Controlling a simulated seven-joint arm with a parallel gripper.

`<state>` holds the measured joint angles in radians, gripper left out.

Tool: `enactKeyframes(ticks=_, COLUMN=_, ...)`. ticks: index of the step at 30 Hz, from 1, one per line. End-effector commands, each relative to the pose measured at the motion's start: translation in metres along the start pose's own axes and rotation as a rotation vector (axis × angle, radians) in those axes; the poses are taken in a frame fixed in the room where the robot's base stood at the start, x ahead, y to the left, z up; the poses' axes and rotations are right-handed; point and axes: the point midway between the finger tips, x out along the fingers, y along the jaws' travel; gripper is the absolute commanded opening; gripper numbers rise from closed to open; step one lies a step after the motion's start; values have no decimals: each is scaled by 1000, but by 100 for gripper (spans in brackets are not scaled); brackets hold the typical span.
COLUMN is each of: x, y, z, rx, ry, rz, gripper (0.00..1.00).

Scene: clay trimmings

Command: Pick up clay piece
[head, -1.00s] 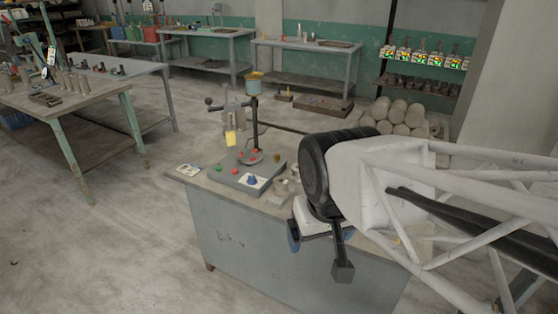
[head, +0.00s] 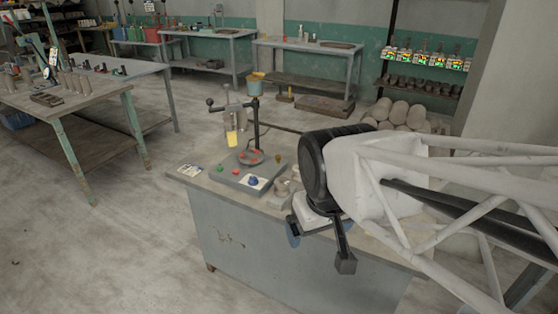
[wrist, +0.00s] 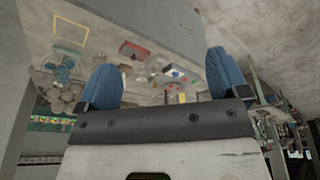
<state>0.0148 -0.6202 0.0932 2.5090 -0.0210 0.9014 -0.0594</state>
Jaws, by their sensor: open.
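My gripper (wrist: 165,70) shows two blue fingers spread apart in the wrist view, with nothing between them. In the head view it hangs over the right part of the grey workbench (head: 240,232), and one blue finger (head: 293,236) shows. I cannot single out the clay piece for sure. Small pale pieces (head: 283,187) lie on the bench just left of my gripper, apart from it. A small brown lump (head: 278,158) is behind the control box. My arm hides the right part of the bench top in the head view.
A grey control box (head: 240,178) with coloured buttons and a dark stand (head: 257,125) occupy the bench's left part. Printed cards (head: 190,170) lie at its left corner. Several clay cylinders (head: 400,112) are stacked behind. A yellow square outline (wrist: 71,30) shows in the wrist view.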

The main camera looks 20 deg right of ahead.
Motion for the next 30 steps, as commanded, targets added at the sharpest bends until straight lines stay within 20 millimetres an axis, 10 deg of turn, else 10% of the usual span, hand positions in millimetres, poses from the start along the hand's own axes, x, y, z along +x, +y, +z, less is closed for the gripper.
enactKeyframes(ticks=30, x=138, y=98, z=-259, rx=-1405, ry=261, rz=432, gripper=93)
